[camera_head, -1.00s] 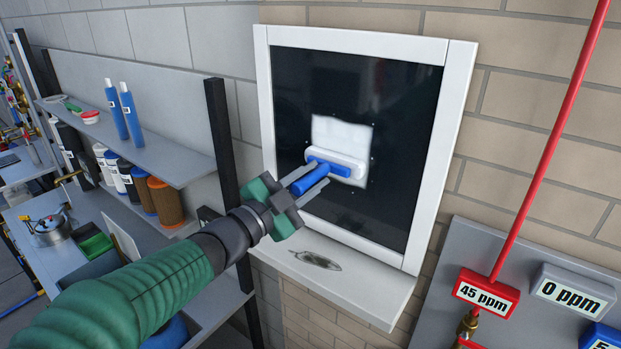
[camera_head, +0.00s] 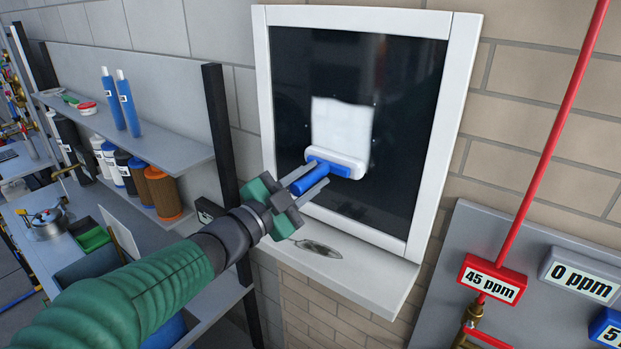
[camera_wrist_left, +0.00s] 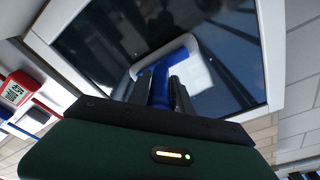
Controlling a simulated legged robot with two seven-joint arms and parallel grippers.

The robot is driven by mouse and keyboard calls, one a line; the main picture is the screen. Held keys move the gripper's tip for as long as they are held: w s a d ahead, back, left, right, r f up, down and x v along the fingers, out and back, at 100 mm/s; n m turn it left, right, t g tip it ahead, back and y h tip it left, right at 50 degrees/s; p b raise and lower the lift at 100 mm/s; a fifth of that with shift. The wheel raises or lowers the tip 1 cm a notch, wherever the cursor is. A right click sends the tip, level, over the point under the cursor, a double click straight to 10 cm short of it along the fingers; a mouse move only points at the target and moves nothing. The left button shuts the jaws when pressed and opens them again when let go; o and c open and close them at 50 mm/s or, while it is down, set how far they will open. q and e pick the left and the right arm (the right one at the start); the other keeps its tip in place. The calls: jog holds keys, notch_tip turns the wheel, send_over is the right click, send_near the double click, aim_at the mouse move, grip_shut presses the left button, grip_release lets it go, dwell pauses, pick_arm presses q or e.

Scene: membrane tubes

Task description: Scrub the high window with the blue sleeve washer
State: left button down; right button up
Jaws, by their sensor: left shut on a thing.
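The window (camera_head: 400,130) has a white frame and dark glass. The washer (camera_head: 345,160) has a blue T-shaped handle and a white sleeve. Its sleeve lies at or very near the glass, at the lower edge of a white patch (camera_head: 340,122); contact is hard to tell. My left gripper (camera_head: 314,176) is shut on the blue handle, below and left of the sleeve. In the left wrist view the handle (camera_wrist_left: 153,82) runs from between the fingers to the sleeve (camera_wrist_left: 190,60). My right gripper is not in view.
A white sill (camera_head: 350,268) with a grey, leaf-shaped mark juts out below the window. A shelf (camera_head: 150,150) with blue tubes and a dark post (camera_head: 228,150) stand at left. A red pipe (camera_head: 548,150) and a panel with ppm signs (camera_head: 492,280) are at right.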

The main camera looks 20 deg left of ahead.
pick_arm(q)
jog(key=shift+f+b, duration=0.6)
jog(key=shift+f, duration=0.35)
jog(key=shift+r, duration=0.15)
jog(key=shift+r+p, duration=1.2)
jog(key=shift+r, duration=0.15)
jog(key=shift+r+p, duration=1.15)
jog(key=shift+r, duration=0.3)
jog(key=shift+r, duration=0.1)
jog(key=shift+r+p, duration=1.15)
jog(key=shift+r, duration=0.2)
